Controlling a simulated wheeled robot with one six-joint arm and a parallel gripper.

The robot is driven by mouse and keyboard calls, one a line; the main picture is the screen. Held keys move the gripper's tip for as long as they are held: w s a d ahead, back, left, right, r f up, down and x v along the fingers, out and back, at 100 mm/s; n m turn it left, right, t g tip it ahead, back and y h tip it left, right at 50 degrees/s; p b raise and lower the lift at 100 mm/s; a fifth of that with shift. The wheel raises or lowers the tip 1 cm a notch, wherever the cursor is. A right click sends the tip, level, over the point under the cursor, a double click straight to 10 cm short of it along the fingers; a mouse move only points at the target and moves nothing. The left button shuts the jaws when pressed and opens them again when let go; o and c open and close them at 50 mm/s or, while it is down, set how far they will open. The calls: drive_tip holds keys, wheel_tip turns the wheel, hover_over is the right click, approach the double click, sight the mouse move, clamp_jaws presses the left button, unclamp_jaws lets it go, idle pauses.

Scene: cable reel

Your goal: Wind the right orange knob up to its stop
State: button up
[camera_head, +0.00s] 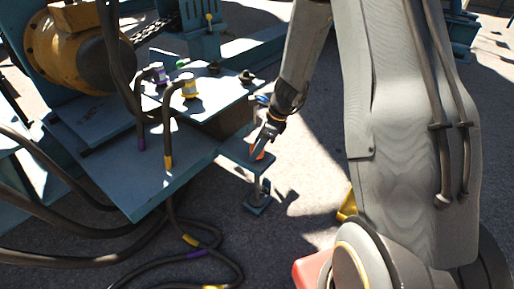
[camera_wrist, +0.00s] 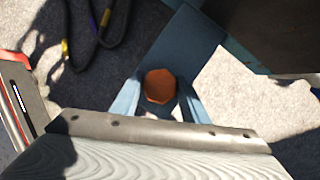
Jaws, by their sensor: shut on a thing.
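The orange knob (camera_wrist: 159,86) shows as a rounded, many-sided cap in the wrist view, on a blue plate. A bluish finger stands on each side of its lower half, and my gripper (camera_wrist: 160,95) is shut on it. In the head view my gripper (camera_head: 264,138) reaches down to a small blue bracket (camera_head: 236,156), with a bit of orange at its tips. The fingers hide much of the knob there. I cannot tell how far the knob is turned.
A blue bench (camera_head: 125,170) with hose fittings (camera_head: 189,88) stands left of my gripper. A yellow reel drum (camera_head: 75,50) is behind it. Black hoses (camera_head: 215,260) with coloured bands lie on the ground.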

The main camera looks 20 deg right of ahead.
drive_tip(key=shift+r+n+p, duration=0.1)
drive_tip(key=shift+n+p, duration=0.2)
drive_tip(key=shift+p, duration=0.15)
drive_tip(key=n+g+p, duration=0.1)
drive_tip(key=n+p, duration=0.1)
drive_tip(key=p, duration=0.1)
drive_tip(key=shift+s+n+p, duration=0.1)
drive_tip(key=shift+n+p, duration=0.25)
drive_tip(key=shift+n, duration=0.05)
drive_tip(key=n+g+p, duration=0.2)
drive_tip(key=n+p, duration=0.1)
drive_tip(key=n, duration=0.1)
drive_tip(key=shift+n+p, duration=0.3)
drive_tip(key=shift+p, duration=0.05)
drive_tip(key=n+g+p, duration=0.1)
drive_tip(key=n+p, duration=0.1)
drive_tip(key=n, duration=0.2)
drive_tip(key=shift+n+g, duration=0.3)
drive_tip(key=shift+g, duration=0.1)
drive_tip(key=n+g+h, duration=0.1)
drive_tip(key=n, duration=0.3)
drive_tip(key=shift+p, duration=0.4)
drive_tip(key=shift+n+h, duration=0.4)
drive_tip(key=o, duration=1)
drive_tip(key=shift+o, duration=0.2)
